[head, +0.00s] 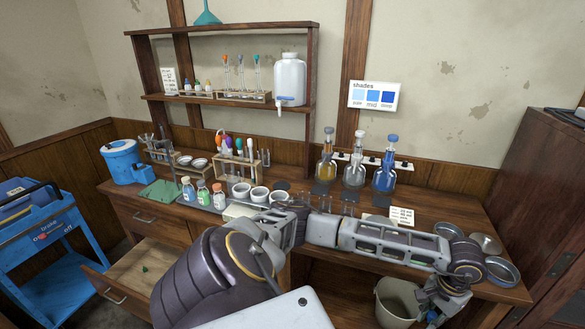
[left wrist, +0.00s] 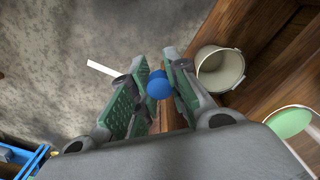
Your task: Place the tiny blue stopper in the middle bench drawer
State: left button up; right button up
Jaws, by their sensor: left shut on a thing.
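My left gripper (head: 434,313) is at the lower right of the head view, in front of the bench's right part and beside a bucket. In the left wrist view its green-padded fingers (left wrist: 155,90) are shut on the tiny blue stopper (left wrist: 158,84), held near the fingertips. The stopper shows only as a small blue spot in the head view (head: 432,316). My right gripper is not in view.
A bucket (head: 400,299) stands on the floor beside my left gripper, also in the left wrist view (left wrist: 220,68). The bench top (head: 330,190) holds bottles, bowls and racks. A blue cart (head: 42,240) stands left of the open drawer.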

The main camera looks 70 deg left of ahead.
aim_at(156, 284)
jog(key=k+j+u, duration=0.1)
jog(key=j+u, duration=0.35)
jog(key=k+j+u, duration=0.1)
jog(key=j+u, duration=0.6)
jog(key=u, duration=0.15)
jog(key=j+u, duration=0.4)
jog(key=i+j+u, duration=0.15)
jog(key=j+u, duration=0.3)
jog(key=i+j, duration=0.15)
jog(key=j, duration=0.15)
jog(key=i+j+u, duration=0.1)
jog(key=i+j, duration=0.1)
jog(key=j, duration=0.1)
